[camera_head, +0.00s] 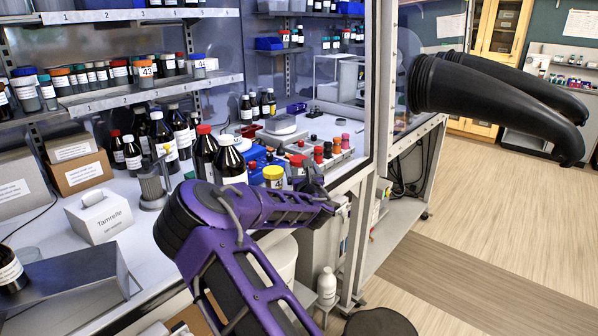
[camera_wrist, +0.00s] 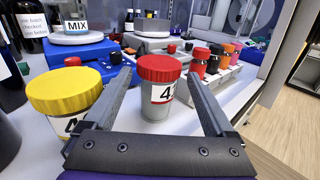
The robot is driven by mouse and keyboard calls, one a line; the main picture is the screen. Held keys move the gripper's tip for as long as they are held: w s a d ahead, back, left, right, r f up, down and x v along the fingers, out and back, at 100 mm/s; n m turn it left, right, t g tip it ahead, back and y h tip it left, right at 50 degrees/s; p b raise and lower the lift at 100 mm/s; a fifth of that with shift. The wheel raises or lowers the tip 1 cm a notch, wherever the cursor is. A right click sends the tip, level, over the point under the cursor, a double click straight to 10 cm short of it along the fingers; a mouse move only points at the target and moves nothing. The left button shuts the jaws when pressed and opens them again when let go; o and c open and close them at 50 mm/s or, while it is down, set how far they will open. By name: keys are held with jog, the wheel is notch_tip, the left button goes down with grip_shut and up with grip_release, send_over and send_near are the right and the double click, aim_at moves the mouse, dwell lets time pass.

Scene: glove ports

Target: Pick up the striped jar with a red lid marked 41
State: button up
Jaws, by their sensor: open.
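A jar with a red lid (camera_wrist: 159,85) stands upright on the white worktop in the wrist view. Its white label shows a "4" with a second digit cut off at the edge, and I cannot make out stripes. My gripper (camera_wrist: 160,74) is open, its two fingers on the left and right of this jar with gaps on both sides. I cannot tell how far the fingertips reach around it. In the head view the red lid (camera_head: 297,160) shows just behind my arm, and the jar's body is mostly hidden.
A yellow-lidded jar (camera_wrist: 64,105) stands close beside my left finger. A rack of red, black and orange capped bottles (camera_wrist: 226,72) is behind at right.

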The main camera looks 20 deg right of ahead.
aim_at(298, 158)
jog(key=shift+p+x, duration=0.35)
jog(key=shift+x, duration=3.15)
jog(key=shift+a, duration=0.1)
jog(key=c, duration=1.2)
